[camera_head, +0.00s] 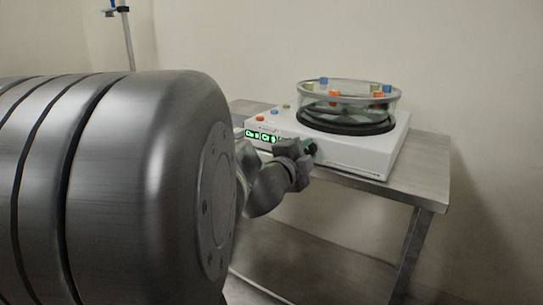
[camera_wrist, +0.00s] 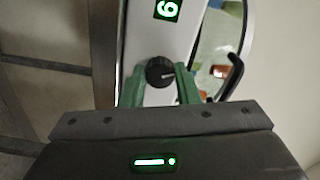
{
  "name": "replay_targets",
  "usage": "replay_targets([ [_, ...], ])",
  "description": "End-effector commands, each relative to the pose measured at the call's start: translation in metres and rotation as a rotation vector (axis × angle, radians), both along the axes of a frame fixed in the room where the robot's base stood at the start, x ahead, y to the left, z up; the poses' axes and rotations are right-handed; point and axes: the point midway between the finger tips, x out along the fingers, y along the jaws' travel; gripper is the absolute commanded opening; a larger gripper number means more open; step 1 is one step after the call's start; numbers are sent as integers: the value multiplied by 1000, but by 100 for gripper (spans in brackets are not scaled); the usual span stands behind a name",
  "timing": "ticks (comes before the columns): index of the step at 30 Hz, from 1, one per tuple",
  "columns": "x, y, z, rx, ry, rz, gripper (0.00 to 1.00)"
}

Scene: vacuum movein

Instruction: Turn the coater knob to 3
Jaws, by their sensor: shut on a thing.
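The white coater (camera_head: 345,155) stands on a metal table. Its black knob (camera_head: 312,149) is on the front face, right of green-lit displays (camera_head: 262,136). My gripper (camera_head: 305,150) reaches the front face and is shut on the knob. In the wrist view, my gripper's green fingers (camera_wrist: 160,82) stand on either side of the knob (camera_wrist: 160,70). A small white mark on the knob points to the right in that view. A lit green digit (camera_wrist: 167,10) shows on the panel above the knob; its reading is unclear because it is turned.
A clear round bowl with a grey rim (camera_head: 350,105) sits on top of the coater, with coloured blocks around it. The table (camera_head: 420,185) has bare surface at right, against the wall.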

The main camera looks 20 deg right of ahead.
Motion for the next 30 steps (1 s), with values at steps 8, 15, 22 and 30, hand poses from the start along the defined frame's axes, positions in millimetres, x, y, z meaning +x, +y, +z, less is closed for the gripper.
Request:
replay_targets([
  [8,0,0,-1,71,-80,-1,6],
  [15,-1,0,-1,90,-102,-1,6],
  [22,-1,0,-1,90,-102,-1,6],
  [30,0,0,-1,90,-102,-1,50],
])
